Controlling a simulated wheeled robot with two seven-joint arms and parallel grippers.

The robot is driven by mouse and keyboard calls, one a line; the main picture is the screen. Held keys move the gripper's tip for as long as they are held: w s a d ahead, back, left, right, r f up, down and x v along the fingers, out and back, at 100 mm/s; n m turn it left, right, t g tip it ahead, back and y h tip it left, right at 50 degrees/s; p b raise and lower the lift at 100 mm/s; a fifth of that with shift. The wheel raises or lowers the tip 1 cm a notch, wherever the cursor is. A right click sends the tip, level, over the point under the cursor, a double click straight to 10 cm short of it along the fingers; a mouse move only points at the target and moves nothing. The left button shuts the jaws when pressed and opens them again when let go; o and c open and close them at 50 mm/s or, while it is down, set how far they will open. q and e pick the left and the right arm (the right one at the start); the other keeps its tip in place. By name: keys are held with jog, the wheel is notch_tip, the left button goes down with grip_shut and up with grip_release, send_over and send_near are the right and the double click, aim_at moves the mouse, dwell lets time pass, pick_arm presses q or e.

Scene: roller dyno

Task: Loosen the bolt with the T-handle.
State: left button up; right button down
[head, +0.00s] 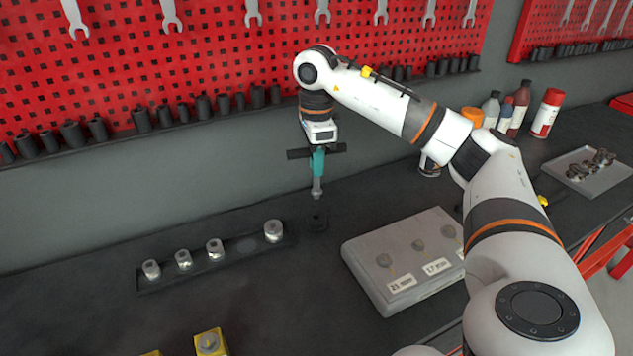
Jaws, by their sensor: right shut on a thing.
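My right gripper (318,143) is shut on the T-handle (318,170), which has a black crossbar, a teal grip and a metal shaft pointing down. My left gripper is out of view.
A yellow block (211,345) with a metal piece on top stands at the front edge of the view. A grey tray (592,180) with metal parts and several bottles (546,113) stand at the right. The red pegboard wall (220,60) rises behind, with a row of dark sockets.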

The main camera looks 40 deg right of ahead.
notch_tip(320, 180, up, 4)
jog(key=shift+w+d+f+p, duration=0.1)
jog(key=shift+w+p, duration=0.05)
jog(key=shift+p, duration=0.5)
notch_tip(320, 180, up, 15)
jog(key=p, duration=1.4)
